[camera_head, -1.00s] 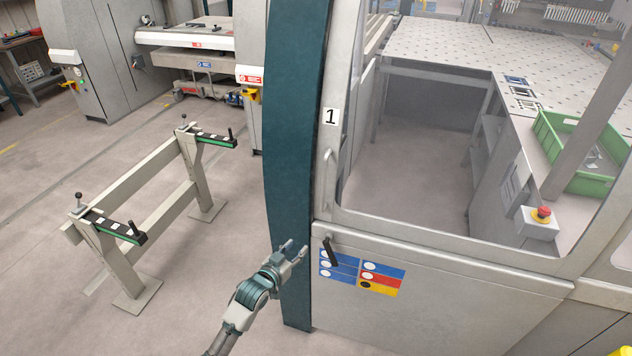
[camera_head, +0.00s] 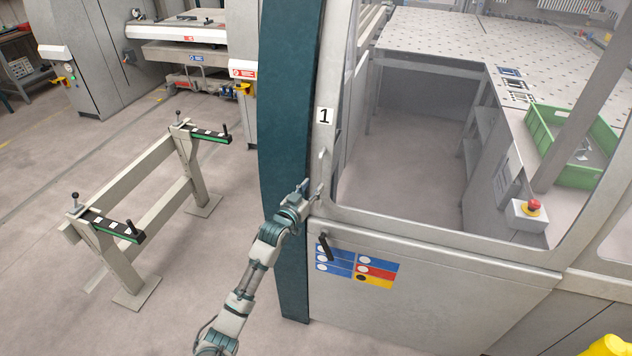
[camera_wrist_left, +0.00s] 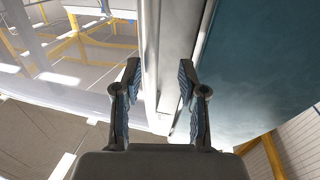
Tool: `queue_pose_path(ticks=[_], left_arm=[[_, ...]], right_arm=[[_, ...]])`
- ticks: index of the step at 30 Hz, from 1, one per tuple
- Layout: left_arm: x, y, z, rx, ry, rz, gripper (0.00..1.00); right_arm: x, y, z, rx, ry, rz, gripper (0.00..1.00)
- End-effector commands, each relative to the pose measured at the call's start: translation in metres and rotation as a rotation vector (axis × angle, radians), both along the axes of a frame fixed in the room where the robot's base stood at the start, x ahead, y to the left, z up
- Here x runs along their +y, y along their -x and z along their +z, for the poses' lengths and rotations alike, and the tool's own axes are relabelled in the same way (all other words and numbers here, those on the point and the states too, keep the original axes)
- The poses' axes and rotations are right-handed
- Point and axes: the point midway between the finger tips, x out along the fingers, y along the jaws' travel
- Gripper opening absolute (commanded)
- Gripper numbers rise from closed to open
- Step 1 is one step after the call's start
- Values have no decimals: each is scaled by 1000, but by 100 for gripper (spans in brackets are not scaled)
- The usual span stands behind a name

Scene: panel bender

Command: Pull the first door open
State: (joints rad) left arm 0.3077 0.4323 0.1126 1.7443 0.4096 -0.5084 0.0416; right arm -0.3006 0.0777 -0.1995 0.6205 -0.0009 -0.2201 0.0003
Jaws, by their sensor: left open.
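The first door (camera_head: 435,300), marked with a "1" label (camera_head: 324,116), is a grey panel with a large window. It looks closed. A slim grey upright handle (camera_head: 322,165) sits on its left frame, below the label. A black lever (camera_head: 325,247) is lower down. My left gripper (camera_head: 313,190) is open at the door's left frame, just below the grey handle; I cannot tell whether it touches. In the left wrist view the open fingers (camera_wrist_left: 158,80) point at the grey frame, with a pale upright strip between them. My right gripper is not in view.
A dark teal column (camera_head: 285,110) stands directly left of the door. A beige stand (camera_head: 130,205) is on the floor further left. Behind the window are a perforated table (camera_head: 435,45), a green crate (camera_head: 540,135) and a red emergency button (camera_head: 533,207). The floor between stand and column is clear.

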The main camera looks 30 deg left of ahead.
Motion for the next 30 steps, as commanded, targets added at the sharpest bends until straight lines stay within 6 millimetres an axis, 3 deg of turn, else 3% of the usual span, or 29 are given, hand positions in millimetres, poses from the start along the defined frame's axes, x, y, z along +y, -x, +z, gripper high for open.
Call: queue_pose_path(ticks=[6,16,17,21,22,30], left_arm=[[-3,-25,2,-1,-2,-2,41],[1,-29,0,-1,1,-1,41],[1,-29,0,-1,1,-1,39],[2,-29,-1,0,1,-1,4],[2,-29,-1,0,1,-1,0],[3,-30,-1,1,0,1,0]], right_arm=[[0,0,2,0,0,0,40],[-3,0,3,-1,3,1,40],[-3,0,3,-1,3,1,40],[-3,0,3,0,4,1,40],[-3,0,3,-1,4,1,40],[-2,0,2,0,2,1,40]])
